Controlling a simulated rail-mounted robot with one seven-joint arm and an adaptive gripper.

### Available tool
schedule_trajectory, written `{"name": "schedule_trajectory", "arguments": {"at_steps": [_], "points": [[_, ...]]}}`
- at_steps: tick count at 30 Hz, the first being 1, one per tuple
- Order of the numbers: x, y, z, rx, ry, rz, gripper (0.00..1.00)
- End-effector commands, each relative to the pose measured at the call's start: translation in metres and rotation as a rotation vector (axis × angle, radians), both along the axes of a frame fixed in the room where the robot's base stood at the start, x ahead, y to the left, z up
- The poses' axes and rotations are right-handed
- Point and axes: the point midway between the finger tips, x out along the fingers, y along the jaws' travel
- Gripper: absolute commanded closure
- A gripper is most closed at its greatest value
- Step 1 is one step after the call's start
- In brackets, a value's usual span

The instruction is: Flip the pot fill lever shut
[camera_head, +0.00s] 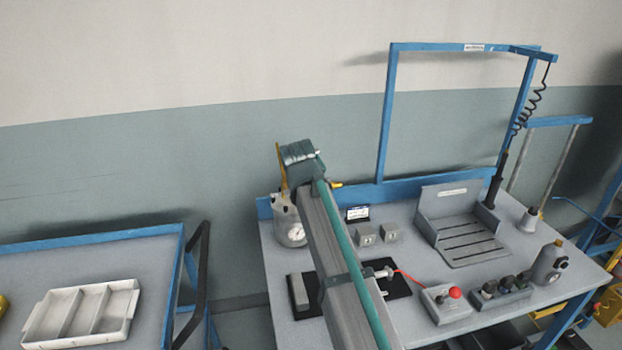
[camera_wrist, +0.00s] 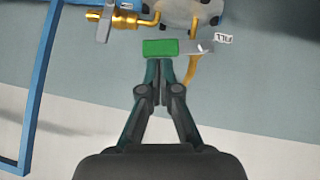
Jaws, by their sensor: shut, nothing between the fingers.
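The fill lever shows in the wrist view as a green grip (camera_wrist: 161,47) on a flat metal strip, lying across the picture beside a white FILL tag (camera_wrist: 222,39). The pot's grey top (camera_wrist: 188,12) is behind it, at the upper edge. My gripper (camera_wrist: 165,63) is shut and empty, its fingertips just at the green grip; I cannot tell whether they touch it. In the head view the pot (camera_head: 290,227), with a round gauge, stands at the bench's back left. My arm hides part of it, and the lever and fingers cannot be made out there.
A brass valve (camera_wrist: 122,18) sits left of the green grip in the wrist view, with a yellow pipe (camera_wrist: 194,65) at right. Grey blocks (camera_head: 391,233), a slotted fixture (camera_head: 465,240) and a red-button box (camera_head: 444,303) stand on the bench. A blue frame (camera_head: 386,120) rises behind.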

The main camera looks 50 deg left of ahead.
Motion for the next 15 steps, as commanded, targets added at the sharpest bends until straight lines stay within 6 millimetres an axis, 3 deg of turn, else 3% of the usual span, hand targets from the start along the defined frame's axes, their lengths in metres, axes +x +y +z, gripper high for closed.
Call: {"name": "schedule_trajectory", "arguments": {"at_steps": [15], "points": [[0.001, -0.001, 0.015, -0.001, -0.001, -0.002, 1.0]]}}
